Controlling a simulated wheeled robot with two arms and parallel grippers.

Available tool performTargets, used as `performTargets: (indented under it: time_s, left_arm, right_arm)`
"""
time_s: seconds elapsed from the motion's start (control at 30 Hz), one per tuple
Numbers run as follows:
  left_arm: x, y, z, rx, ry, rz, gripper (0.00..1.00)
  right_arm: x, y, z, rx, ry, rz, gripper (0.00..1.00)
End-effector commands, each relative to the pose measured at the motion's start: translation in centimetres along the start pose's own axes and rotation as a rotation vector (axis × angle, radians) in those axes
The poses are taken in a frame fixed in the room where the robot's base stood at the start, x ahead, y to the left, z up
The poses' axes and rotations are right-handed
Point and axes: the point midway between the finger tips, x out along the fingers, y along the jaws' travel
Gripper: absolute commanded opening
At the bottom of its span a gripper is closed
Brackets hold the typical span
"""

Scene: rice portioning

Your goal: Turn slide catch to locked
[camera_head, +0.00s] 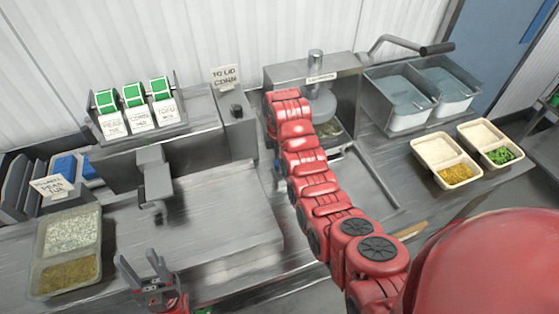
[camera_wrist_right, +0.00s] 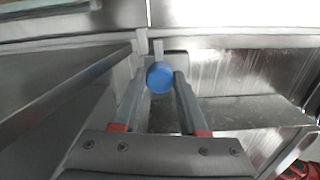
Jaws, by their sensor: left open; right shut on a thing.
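A round blue knob (camera_wrist_right: 160,77), which I take to be the slide catch's knob, shows in the right wrist view in front of a metal bracket. My right gripper (camera_wrist_right: 161,86) is shut on it, with one finger on each side. Whether the catch stands locked cannot be read from this view. In the head view my right arm covers its own gripper and the catch, in front of the steel press at the back. My left gripper (camera_head: 152,278) is open and empty over the front of the steel bench, right of a filled tray (camera_head: 38,283).
The tray holds rice and a yellow-brown filling. A dispenser with green-topped labelled cards (camera_head: 134,95) stands at the back left. Right of the press are two steel wells (camera_head: 383,73) and two food trays with corn and peas (camera_head: 428,150).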

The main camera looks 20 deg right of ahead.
Motion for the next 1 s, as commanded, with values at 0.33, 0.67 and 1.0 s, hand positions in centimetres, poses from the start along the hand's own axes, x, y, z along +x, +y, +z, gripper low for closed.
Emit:
performTargets:
  time_s: [0.33,0.67,1.0]
  left_arm:
    - [0.0,0.0,0.0,0.000,0.000,0.000,0.50]
    - [0.0,0.0,0.0,0.000,0.000,0.000,0.50]
    - [3.8,-0.2,-0.6,0.000,0.000,0.000,0.50]
  right_arm:
    - [-0.1,0.1,0.0,-0.001,0.001,0.004,0.54]
    - [-0.1,0.0,0.0,0.001,0.000,0.001,0.72]
    - [-4.2,0.1,0.1,0.002,0.001,0.001,0.72]
